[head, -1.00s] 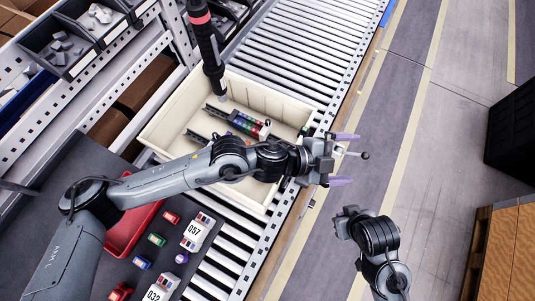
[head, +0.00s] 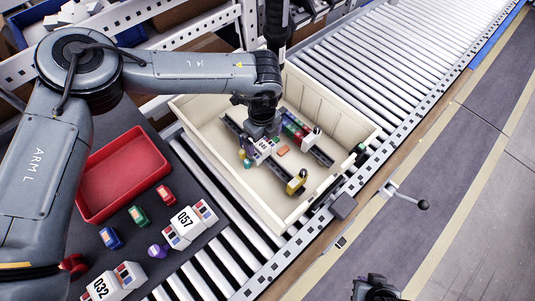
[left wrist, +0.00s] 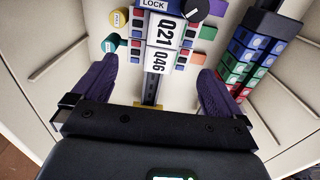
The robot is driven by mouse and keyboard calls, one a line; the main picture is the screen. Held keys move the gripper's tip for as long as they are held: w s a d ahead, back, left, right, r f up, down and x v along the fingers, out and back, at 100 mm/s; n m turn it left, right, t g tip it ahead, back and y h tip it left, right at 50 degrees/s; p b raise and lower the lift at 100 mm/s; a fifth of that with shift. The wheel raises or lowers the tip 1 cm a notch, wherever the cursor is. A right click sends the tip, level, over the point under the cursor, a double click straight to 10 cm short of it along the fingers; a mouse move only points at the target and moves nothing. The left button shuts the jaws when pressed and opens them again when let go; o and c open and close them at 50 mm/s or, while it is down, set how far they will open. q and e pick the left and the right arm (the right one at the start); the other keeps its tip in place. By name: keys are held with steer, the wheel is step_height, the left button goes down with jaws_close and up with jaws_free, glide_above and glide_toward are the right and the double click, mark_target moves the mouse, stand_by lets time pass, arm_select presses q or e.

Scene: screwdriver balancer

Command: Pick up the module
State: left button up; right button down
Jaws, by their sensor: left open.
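My left gripper (head: 263,128) points down into the cream crate (head: 335,100); its fingers hardly show in the head view. In the left wrist view the gripper (left wrist: 156,85) is open, with purple fingers apart on either side of a white module labelled Q46 (left wrist: 160,62). A module labelled Q21 (left wrist: 166,30) sits just beyond it on the same dark rail. Whether the fingers touch anything cannot be told. White modules 057 (head: 186,222) and 032 (head: 104,287) lie on the dark table. My right gripper (head: 375,289) is only partly in view at the bottom edge.
A row of blue, green and red blocks (left wrist: 250,62) stands right of the modules. A yellow button (left wrist: 117,19) and a dark LOCK knob (left wrist: 195,9) are close. A red tray (head: 125,172) and small coloured blocks lie on the table. A hanging black tool (head: 276,20) stands behind my arm.

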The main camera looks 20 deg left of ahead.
mark_target(263, 146)
arm_select(q)
steer(key=shift+f+b, duration=0.3)
steer(key=shift+f, duration=1.95)
steer(key=c, duration=1.1)
